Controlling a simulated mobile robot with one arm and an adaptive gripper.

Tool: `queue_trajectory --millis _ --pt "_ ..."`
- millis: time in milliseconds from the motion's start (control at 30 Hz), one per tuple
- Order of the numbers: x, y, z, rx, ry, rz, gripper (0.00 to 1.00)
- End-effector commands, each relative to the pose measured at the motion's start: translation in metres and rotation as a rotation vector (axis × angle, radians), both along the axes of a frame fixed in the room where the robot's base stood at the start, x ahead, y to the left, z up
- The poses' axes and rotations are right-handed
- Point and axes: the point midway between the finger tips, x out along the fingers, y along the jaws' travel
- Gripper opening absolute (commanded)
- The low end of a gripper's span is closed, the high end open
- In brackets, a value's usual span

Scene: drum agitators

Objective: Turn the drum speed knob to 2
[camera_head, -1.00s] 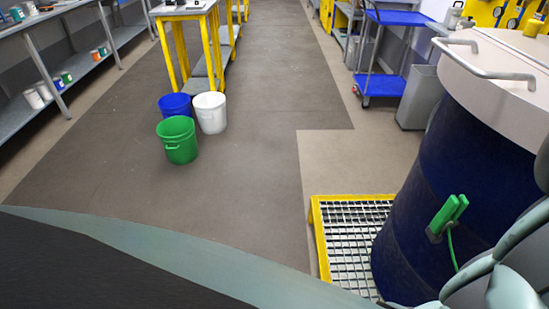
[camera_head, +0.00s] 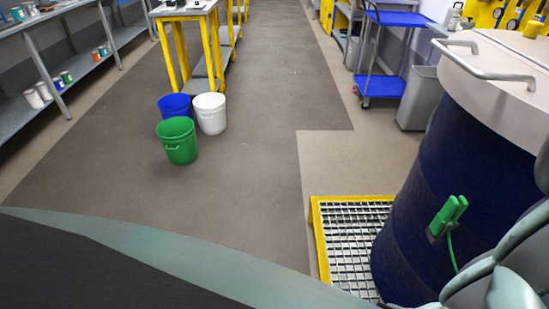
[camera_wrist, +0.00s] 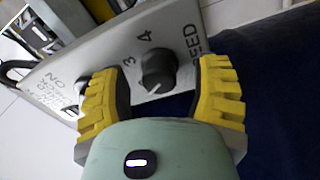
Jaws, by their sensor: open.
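The drum speed knob (camera_wrist: 157,71) is a small black dial on a grey control panel (camera_wrist: 185,25) in the wrist view. The numerals 3 and 4 and part of the word SPEED show around it; other numerals are hidden. A pale line shows on the knob's lower edge; I cannot tell which number it marks. My gripper (camera_wrist: 161,76) is open, with its yellow and black fingers on either side of the knob and gaps between. The knob and panel do not show in the head view.
A blue drum (camera_head: 437,205) with a pale lid (camera_head: 500,75) stands at the right, beside a yellow-edged grating (camera_head: 347,235). Green (camera_head: 180,142), white (camera_head: 210,112) and blue (camera_head: 174,106) buckets stand on the floor at left of centre. The middle floor is clear.

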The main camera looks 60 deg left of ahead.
Motion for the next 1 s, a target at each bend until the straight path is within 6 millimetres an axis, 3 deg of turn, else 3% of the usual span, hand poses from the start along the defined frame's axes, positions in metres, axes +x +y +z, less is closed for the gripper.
queue_trajectory --millis 167,633,1000 --pt "-0.008 0.006 0.0 0.0 -0.001 0.002 0.62" --pt "-0.057 0.039 -0.005 0.004 0.005 0.005 0.62" --pt "-0.062 0.041 -0.004 0.0 0.001 0.005 0.62"
